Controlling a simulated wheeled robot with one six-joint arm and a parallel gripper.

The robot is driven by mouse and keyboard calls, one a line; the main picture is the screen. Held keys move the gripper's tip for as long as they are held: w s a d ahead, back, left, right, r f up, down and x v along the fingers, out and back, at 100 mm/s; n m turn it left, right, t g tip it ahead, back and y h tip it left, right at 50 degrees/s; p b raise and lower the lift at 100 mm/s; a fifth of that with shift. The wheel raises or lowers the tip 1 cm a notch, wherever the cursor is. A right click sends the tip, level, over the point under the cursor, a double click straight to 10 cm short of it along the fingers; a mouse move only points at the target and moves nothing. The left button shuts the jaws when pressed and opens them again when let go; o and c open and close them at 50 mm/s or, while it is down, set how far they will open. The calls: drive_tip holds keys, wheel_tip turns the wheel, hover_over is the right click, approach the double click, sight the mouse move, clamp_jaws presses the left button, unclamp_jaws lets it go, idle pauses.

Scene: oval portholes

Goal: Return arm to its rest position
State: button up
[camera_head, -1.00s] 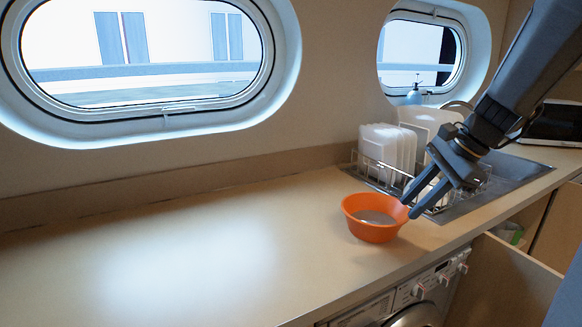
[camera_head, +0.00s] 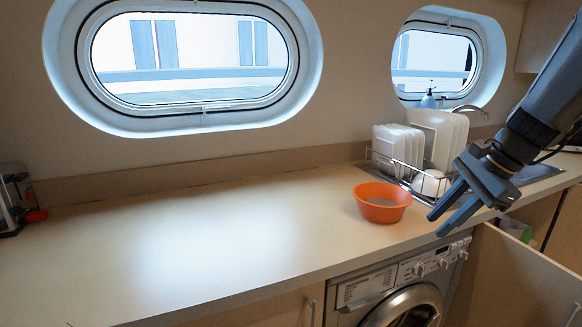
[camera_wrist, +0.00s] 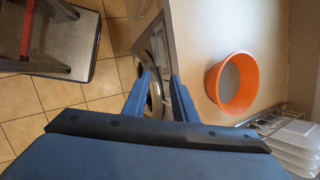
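My gripper (camera_head: 446,213) is open and empty in the head view, in front of the counter's front edge and to the right of the orange bowl. The orange bowl (camera_head: 382,203) stands upright on the counter, apart from the fingers. In the wrist view my gripper (camera_wrist: 162,78) shows two parted fingers with nothing between them. There the orange bowl (camera_wrist: 240,84) lies to the right of the fingers, on the counter.
A wire dish rack (camera_head: 405,172) with white plates (camera_head: 398,146) stands behind the bowl. A washing machine (camera_head: 400,285) sits under the counter (camera_head: 190,240), beside an open cabinet door (camera_head: 515,275). The counter's left and middle are mostly clear.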

drive_tip(key=s+a+f+n+g+h, duration=0.2)
drive_tip(key=s+a+f+n+h, duration=0.2)
drive_tip(key=s+a+f+n, duration=0.9)
drive_tip(key=s+f+n, duration=0.1)
drive_tip(key=n, duration=0.2)
drive_tip(key=shift+a+n+g, duration=0.3)
drive_tip(key=shift+n+g, duration=0.1)
drive_tip(key=shift+f, duration=0.1)
